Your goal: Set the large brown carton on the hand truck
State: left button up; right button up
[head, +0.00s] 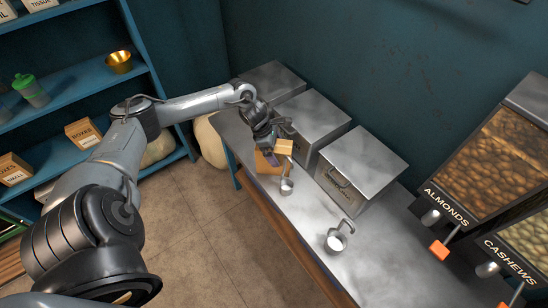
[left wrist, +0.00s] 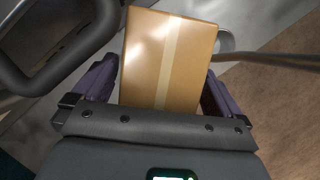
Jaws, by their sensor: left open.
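A brown carton (head: 263,164) with a lighter tape strip stands on the metal counter (head: 300,215), partly hidden behind my left gripper (head: 271,155). In the left wrist view the carton (left wrist: 165,60) fills the space between the two purple-sided fingers of the open left gripper. A finger lies on each side of it, and I cannot tell whether they touch it. The hand truck is not in view. My right gripper is not in view.
A metal scoop (head: 287,186) lies close to the carton, and another (head: 337,238) lies nearer. A blue shelf (head: 75,85) with small boxes (head: 83,133) stands at left. The tiled floor (head: 205,225) between is clear.

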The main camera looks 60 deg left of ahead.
pick_arm(q)
jog(key=shift+f+b, duration=0.25)
jog(key=shift+b, duration=0.1)
dwell(0.5)
jog(key=c, duration=1.5)
jog(key=shift+r, duration=0.1)
